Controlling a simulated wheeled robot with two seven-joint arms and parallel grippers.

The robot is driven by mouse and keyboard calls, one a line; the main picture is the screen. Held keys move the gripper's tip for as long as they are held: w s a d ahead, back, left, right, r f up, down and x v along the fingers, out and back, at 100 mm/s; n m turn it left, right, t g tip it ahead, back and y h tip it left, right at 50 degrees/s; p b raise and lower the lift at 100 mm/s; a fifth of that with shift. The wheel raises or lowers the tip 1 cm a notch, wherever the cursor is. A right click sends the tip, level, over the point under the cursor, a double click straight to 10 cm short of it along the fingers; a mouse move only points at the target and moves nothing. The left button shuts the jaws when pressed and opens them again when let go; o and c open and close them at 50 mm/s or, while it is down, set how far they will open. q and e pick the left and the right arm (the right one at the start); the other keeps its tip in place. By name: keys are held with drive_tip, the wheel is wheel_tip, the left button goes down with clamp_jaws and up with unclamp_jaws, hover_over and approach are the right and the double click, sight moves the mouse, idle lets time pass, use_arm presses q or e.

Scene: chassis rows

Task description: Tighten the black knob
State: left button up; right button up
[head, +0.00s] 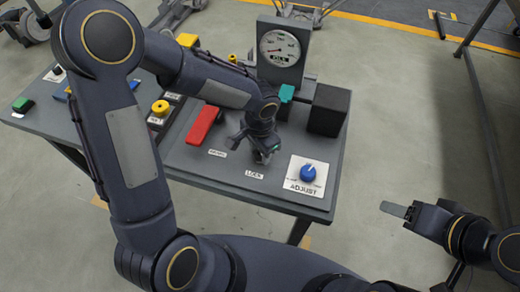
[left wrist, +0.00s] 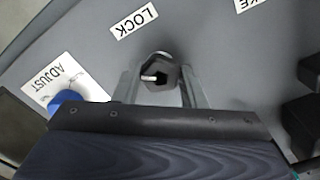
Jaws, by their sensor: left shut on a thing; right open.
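The black knob (left wrist: 158,74) sits on the grey panel beside the LOCK label (left wrist: 134,22) in the left wrist view. It has a white mark on its top. My left gripper (left wrist: 160,88) has its two fingers on either side of the knob and is shut on it. In the head view my left gripper (head: 262,152) points down at the panel just behind the LOCK label and mostly hides the knob. My right gripper (head: 396,211) is open and empty, off the panel's right side above the floor.
A blue knob (head: 308,172) on a white ADJUST plate is right of the left gripper. A red lever (head: 203,125) is left of it. A gauge (head: 280,47), a teal part (head: 286,93) and a black block (head: 328,110) stand behind.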

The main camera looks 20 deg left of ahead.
use_arm(q)
drive_tip(key=m, duration=0.5)
drive_tip(key=shift+m, duration=0.3)
drive_tip(key=m+p, duration=0.1)
drive_tip(key=m, duration=0.3)
drive_tip(key=shift+m, duration=0.4)
drive_tip(key=shift+w+r, duration=0.1)
drive_tip(key=o, duration=1)
wheel_tip(320, 180, up, 8)
drive_tip(key=shift+f+p, duration=0.15)
drive_tip(key=shift+p, duration=0.15)
